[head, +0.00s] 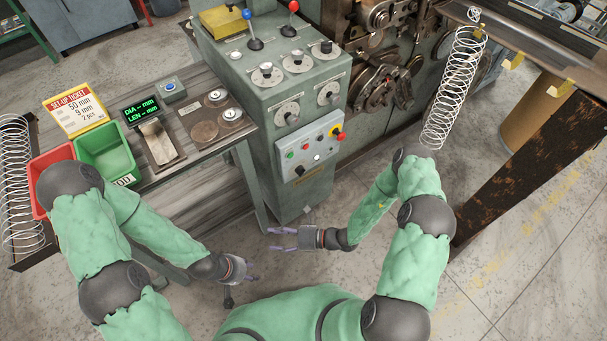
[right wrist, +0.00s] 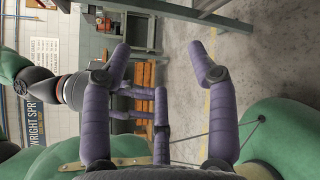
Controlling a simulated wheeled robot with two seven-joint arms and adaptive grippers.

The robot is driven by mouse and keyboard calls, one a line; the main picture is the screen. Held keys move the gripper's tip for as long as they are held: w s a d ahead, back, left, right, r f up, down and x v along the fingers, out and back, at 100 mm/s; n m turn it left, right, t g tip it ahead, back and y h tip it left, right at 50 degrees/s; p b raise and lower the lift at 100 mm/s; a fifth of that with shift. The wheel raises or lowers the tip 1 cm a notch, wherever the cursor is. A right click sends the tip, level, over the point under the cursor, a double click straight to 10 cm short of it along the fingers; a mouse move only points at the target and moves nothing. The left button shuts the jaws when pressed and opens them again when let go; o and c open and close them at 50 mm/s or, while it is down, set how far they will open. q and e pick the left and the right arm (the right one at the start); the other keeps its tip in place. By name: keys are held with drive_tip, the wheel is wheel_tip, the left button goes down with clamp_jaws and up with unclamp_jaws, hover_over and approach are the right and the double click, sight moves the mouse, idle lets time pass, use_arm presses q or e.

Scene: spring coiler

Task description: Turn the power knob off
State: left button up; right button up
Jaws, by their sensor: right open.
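The control panel (head: 310,146) is on the front of the green-grey machine cabinet in the head view. I cannot read which one is the power knob. My right gripper (head: 270,239) is open and empty, below and in front of the cabinet, apart from the panel. Its spread purple fingers (right wrist: 160,52) show in the right wrist view. My left gripper (head: 256,271) is lower, empty, with its fingers apart.
Several dials and two levers, blue (head: 247,14) and red (head: 293,6), are on the cabinet top. A workbench at left holds a red bin (head: 44,170), a green bin (head: 104,152) and a display (head: 141,110). Floor is clear between the grippers and cabinet.

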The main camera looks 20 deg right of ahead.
drive_tip(key=w+d+m+t+h, duration=0.3)
drive_tip(key=w+d+m+t, duration=0.4)
drive_tip(key=w, duration=0.1)
drive_tip(key=m+t+h, duration=0.5)
drive_tip(key=m+h, duration=0.1)
drive_tip(key=h, duration=0.2)
approach(303, 174)
drive_tip(key=w+b, duration=0.1)
drive_tip(key=w, duration=0.2)
drive_tip(key=w+a+b, duration=0.1)
drive_tip(key=w, duration=0.2)
drive_tip(key=w+a, duration=0.1)
drive_tip(key=w, duration=0.2)
drive_tip(key=shift+w+b, duration=0.25)
drive_tip(key=shift+b, duration=0.15)
drive_tip(key=shift+d+r, duration=0.1)
drive_tip(key=c, duration=1.1)
